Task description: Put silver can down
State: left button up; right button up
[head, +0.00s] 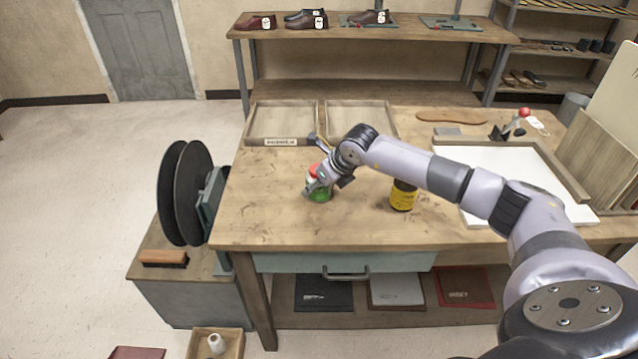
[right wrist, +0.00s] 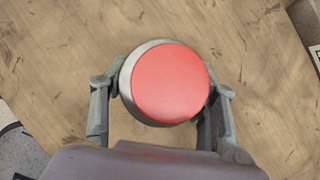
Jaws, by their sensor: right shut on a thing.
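My right gripper (head: 318,185) is over the left part of the wooden workbench (head: 262,222). It is shut on a can (head: 321,196) with a red top and a green lower part, partly hidden by the fingers. In the right wrist view, the can (right wrist: 171,84) shows a flat red top with a silver-grey rim, between the two fingers of the gripper (right wrist: 165,105). The can looks upright. I cannot tell whether its base touches the bench. My left gripper is not in view.
A dark can with a yellow label (head: 402,196) stands to the right, under my arm. Two shallow wooden trays (head: 283,104) lie at the back. A white board (head: 490,160) and a red-knobbed tool (head: 523,113) are at the right. The bench's front left is clear.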

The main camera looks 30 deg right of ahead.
jog(key=shift+f, duration=0.15)
jog(key=o, duration=1.4)
